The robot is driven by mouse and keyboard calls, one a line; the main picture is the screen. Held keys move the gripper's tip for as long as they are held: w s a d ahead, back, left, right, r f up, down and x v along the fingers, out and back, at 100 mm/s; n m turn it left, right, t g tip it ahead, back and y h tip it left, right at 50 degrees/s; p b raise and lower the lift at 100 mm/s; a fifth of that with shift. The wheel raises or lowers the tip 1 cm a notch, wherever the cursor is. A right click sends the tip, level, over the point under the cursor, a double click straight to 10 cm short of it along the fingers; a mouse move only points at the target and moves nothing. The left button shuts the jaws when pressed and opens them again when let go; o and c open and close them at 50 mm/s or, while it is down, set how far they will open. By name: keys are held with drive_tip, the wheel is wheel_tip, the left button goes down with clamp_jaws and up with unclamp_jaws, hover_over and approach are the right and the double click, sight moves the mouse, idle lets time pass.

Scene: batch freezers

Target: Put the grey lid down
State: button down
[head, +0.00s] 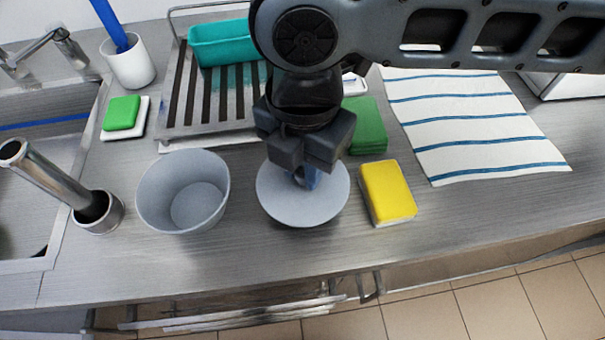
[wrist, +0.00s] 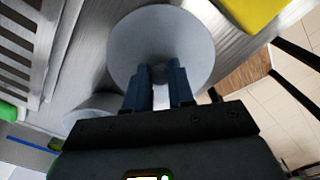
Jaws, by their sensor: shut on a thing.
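The grey lid (head: 303,206) is a round, flat disc with a small knob at its centre, seen between the grey bowl and the yellow sponge in the head view. My gripper (head: 306,180) is above its middle, pointing down, and is shut on the knob. In the wrist view the lid (wrist: 160,32) lies beyond the two blue-grey fingers of my gripper (wrist: 159,74), which close on the knob at its centre. The lid looks roughly level. I cannot tell whether its underside touches the counter.
An open grey bowl (head: 183,192) stands left of the lid. A yellow sponge (head: 388,192) lies close at right, green sponges (head: 364,126) behind. A slatted rack (head: 212,100) and striped towel (head: 478,125) lie farther back. The counter (head: 250,255) is clear in front.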

sight(302, 175)
drive_tip(key=shift+a+f, duration=0.1)
drive_tip(key=shift+f, duration=1.95)
drive_tip(key=shift+f, duration=0.2)
drive_tip(key=c, duration=1)
unclamp_jaws()
drive_tip(key=shift+o, duration=0.2)
drive_tip(key=shift+r, duration=0.1)
wheel_tip(302, 175, up, 12)
drive_tip(key=shift+r, duration=0.15)
